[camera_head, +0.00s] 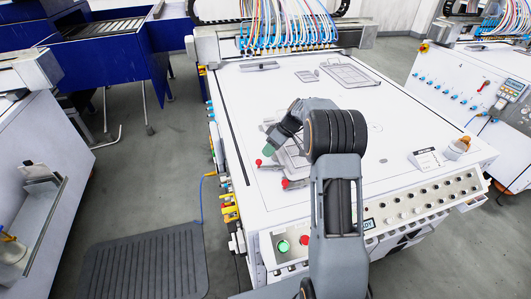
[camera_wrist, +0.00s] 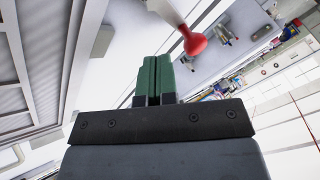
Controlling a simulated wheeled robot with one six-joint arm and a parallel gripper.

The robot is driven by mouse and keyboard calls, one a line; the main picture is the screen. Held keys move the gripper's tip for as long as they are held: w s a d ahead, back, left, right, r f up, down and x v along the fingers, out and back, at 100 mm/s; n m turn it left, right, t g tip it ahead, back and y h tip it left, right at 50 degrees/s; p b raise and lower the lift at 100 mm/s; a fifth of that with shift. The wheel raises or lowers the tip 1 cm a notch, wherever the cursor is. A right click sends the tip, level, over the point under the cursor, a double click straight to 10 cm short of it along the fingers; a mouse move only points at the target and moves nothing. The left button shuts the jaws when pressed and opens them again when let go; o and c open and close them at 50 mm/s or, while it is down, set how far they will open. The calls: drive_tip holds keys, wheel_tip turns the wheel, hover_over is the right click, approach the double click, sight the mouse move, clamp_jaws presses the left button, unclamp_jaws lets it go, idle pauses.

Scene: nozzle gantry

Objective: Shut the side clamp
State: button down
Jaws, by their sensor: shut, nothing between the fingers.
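Two clamps with red-knobbed levers lie on the white table: the left clamp (camera_head: 258,162) and the nearer, front clamp (camera_head: 285,184). I cannot tell for certain which is the side clamp. My gripper (camera_head: 269,150) has its green fingers close together with nothing between them, just above and right of the left knob. In the wrist view my gripper (camera_wrist: 152,75) is shut, and a red knob (camera_wrist: 194,43) on a pale lever is right of the fingertips, apart from them in the picture. My arm partly hides the plate beside the clamps.
The white table (camera_head: 420,125) is mostly bare on the right. A flat frame (camera_head: 350,75) and small metal pieces (camera_head: 260,66) lie at the back. A white labelled block (camera_head: 427,159) and an orange-topped item (camera_head: 458,147) stand at the front right. Colored hoses (camera_head: 285,25) hang behind.

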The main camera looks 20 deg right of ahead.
drive_tip(key=shift+s+a, duration=0.6)
drive_tip(key=shift+a, duration=0.15)
drive_tip(key=shift+a+f+n+b, duration=0.1)
drive_tip(key=shift+f+n+b, duration=0.25)
drive_tip(key=shift+b, duration=0.25)
drive_tip(key=shift+s+a+r+n+g+b, duration=0.1)
drive_tip(key=shift+s+n+g+b, duration=0.1)
drive_tip(key=shift+n+g+b, duration=0.3)
drive_tip(key=shift+s+a+r+n+g, duration=0.15)
drive_tip(key=shift+s+r+n+g, duration=0.1)
drive_tip(key=shift+n+g, duration=0.4)
